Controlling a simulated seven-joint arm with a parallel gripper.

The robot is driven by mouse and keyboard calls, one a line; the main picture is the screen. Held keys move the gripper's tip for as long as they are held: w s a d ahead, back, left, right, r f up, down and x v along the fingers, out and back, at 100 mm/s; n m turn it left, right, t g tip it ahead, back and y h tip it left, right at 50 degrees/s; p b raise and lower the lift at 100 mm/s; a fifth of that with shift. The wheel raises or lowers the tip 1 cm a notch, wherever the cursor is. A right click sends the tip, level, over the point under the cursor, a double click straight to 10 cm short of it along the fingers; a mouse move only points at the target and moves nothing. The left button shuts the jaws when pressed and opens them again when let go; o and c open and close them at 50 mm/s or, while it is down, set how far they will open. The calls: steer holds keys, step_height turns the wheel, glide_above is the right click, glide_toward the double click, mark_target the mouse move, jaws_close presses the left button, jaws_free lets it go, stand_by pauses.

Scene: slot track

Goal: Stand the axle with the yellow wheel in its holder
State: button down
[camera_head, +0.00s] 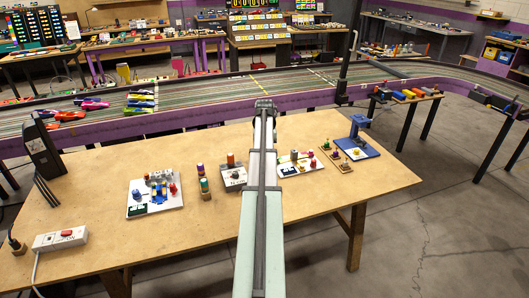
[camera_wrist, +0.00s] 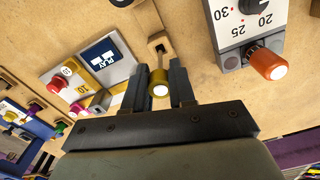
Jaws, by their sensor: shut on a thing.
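In the wrist view my gripper (camera_wrist: 160,78) is shut on the axle with the yellow wheel (camera_wrist: 160,88). The yellow wheel, with a pale centre, sits between the two dark fingers and faces the camera. Its thin grey axle points away from the camera toward a small wooden holder (camera_wrist: 160,41) with a dark opening on the table. I cannot tell whether the axle's far end is in that opening or in front of it. In the head view my own arm hides the gripper, the held axle and the holder.
A grey dial box (camera_wrist: 247,32) with an orange knob (camera_wrist: 268,62) is at right in the wrist view. A board with a PLAY panel (camera_wrist: 101,55) is at left, with several coloured pegs. A blue stand (camera_head: 359,146) is at the table's right. Bare wood (camera_head: 190,250) lies in front.

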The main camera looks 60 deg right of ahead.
steer(key=shift+f, duration=1.95)
stand_by(1.4)
steer(key=c, duration=0.8)
jaws_free()
steer(key=shift+c, duration=0.2)
steer(key=shift+r, duration=0.1)
step_height(320, 180, up, 14)
steer(key=shift+f, duration=0.2)
